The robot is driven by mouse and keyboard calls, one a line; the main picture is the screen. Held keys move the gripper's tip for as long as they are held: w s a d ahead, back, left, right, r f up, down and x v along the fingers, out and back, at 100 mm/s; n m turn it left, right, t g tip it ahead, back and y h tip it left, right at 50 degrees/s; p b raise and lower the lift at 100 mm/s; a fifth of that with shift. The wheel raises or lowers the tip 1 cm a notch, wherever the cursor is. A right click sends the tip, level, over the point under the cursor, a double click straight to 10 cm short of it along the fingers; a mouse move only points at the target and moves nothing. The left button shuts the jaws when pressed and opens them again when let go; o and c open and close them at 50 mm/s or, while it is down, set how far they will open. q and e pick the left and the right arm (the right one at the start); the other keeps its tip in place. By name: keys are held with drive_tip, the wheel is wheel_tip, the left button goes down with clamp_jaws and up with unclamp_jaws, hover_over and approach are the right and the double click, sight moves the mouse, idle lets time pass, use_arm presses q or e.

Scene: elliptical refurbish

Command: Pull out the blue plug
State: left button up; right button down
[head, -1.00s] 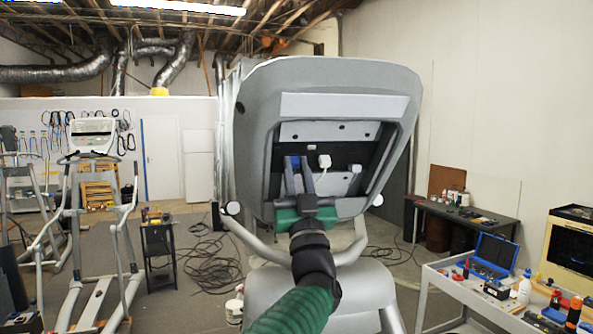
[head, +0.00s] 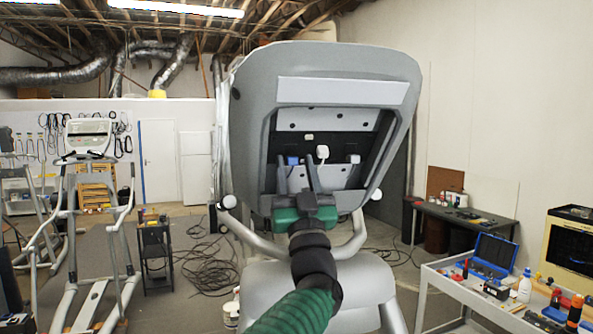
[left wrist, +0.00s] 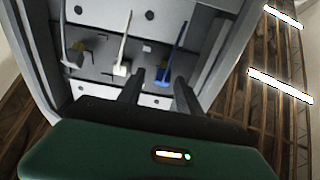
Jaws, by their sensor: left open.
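The blue plug (head: 293,160) sits in the dark recess at the back of the grey console (head: 250,120). It also shows in the left wrist view (left wrist: 163,76), with a blue cable running from it. My left gripper (head: 297,161) is open in front of the recess. Its two dark fingers point at the panel, one on each side of the blue plug in the head view. In the left wrist view the fingers (left wrist: 158,75) also stand either side of it, apart from each other. I cannot tell whether they touch it. My right gripper is not in view.
A white plug (head: 322,152) sits close to the right of the blue one, with another pale plug (head: 354,159) farther right. The recess has raised side walls. A cart (head: 440,290) with tools stands at the lower right.

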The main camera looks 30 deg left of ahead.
use_arm(q)
drive_tip(key=shift+s, duration=0.15)
drive_tip(key=b+v, duration=0.9)
drive_tip(key=v, duration=0.7)
drive_tip(key=shift+d+f, duration=0.2)
drive_tip(key=shift+f, duration=0.2)
drive_tip(key=shift+a+f, duration=0.1)
drive_tip(key=shift+f, duration=0.05)
